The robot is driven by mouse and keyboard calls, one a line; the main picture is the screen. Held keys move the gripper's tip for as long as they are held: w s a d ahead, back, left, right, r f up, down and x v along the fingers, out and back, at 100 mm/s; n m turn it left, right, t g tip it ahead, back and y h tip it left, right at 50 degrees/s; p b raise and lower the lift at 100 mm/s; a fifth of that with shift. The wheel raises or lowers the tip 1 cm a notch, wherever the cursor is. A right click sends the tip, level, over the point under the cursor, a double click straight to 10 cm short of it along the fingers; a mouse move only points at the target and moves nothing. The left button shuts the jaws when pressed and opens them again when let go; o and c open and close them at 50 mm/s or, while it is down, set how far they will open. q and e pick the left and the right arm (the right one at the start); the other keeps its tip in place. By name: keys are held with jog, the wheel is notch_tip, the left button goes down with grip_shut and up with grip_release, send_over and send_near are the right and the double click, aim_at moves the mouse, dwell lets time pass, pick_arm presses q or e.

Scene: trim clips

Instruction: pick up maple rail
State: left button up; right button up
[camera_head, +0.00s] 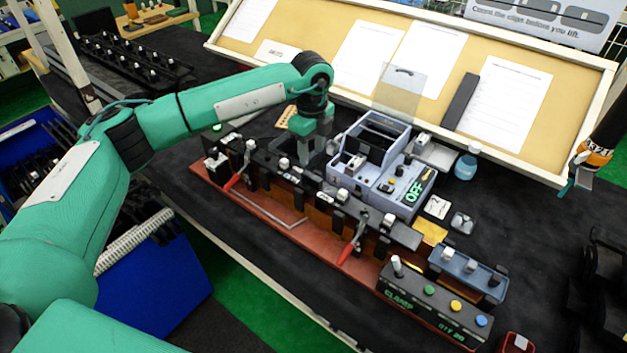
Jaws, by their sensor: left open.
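My left arm reaches in from the left, and its gripper (312,155) points down over the back of the long fixture (250,215), with its fingers apart. Nothing shows clearly between the fingers. The red-brown fixture carries a dark bar with several clips and two red-handled levers. An orange-brown wooden strip (318,216) shows partly behind the dark bar. A small tan piece (286,117) lies behind the arm, mostly hidden. I cannot tell which of these is the maple rail. My right gripper is not in view.
A grey-blue machine (372,160) reading OFF stands close right of the gripper. A button box (428,305) and a blue-grey block (466,270) stand at the front right. A slanted board (330,35) closes the back.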

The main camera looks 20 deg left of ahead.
aim_at(312, 175)
pick_arm(q)
notch_tip(312, 175, down, 3)
jog(key=shift+r+p, duration=0.1)
jog(key=shift+p, duration=0.25)
jog(key=shift+f+p, duration=0.45)
jog(key=shift+p, duration=0.1)
notch_tip(312, 175, down, 4)
jog(key=shift+w+f+p, duration=0.1)
jog(key=shift+w+p, duration=0.05)
jog(key=shift+p, duration=0.95)
jog(key=shift+f, duration=0.2)
grip_shut()
